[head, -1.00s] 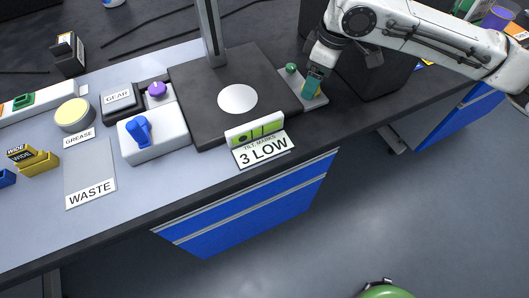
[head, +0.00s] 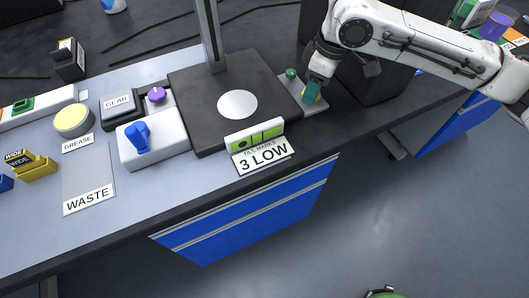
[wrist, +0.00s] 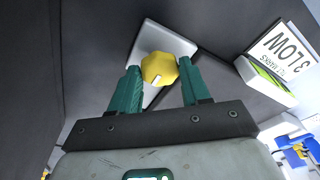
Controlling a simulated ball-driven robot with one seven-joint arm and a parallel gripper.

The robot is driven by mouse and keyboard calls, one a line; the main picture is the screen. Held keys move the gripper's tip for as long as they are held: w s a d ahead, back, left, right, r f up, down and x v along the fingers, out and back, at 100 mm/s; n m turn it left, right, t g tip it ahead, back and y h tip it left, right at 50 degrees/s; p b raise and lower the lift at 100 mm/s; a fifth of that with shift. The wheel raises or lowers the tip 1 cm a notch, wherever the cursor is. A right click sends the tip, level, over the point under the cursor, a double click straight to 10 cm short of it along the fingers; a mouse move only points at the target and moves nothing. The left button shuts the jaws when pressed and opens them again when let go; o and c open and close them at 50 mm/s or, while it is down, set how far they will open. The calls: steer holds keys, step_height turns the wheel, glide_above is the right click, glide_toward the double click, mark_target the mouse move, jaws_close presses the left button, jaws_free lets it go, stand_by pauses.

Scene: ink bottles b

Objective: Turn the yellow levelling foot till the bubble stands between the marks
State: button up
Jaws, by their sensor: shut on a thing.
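The yellow levelling foot (wrist: 159,66) is a faceted knob with a pale mark on its near face. It sits on a light plate at the corner of a dark stand base (head: 205,110). My gripper (wrist: 160,80) has its two teal fingers on either side of the knob, shut on it. In the head view my gripper (head: 311,92) hides most of the foot. The level vial (head: 254,137) is green in a white block, behind a card reading "TILT MARKS 3 LOW" (head: 264,156). A dark bubble shows left of centre in it; its exact place against the marks is too small to tell.
A dark box (head: 375,80) is close on the right. The stand's column (head: 209,35) rises behind the base. The blue-lever box (head: 153,145) and waste mat (head: 88,170) are left.

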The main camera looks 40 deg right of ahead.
steer(key=n+p, duration=0.1)
steer(key=n, duration=0.3)
steer(key=shift+n+y, duration=0.3)
steer(key=shift+n, duration=0.1)
steer(key=n+g, duration=0.1)
steer(key=n, duration=0.3)
steer(key=shift+w+p, duration=0.1)
steer(key=shift+p, duration=0.2)
steer(key=shift+n, duration=0.3)
steer(key=shift+d, duration=0.1)
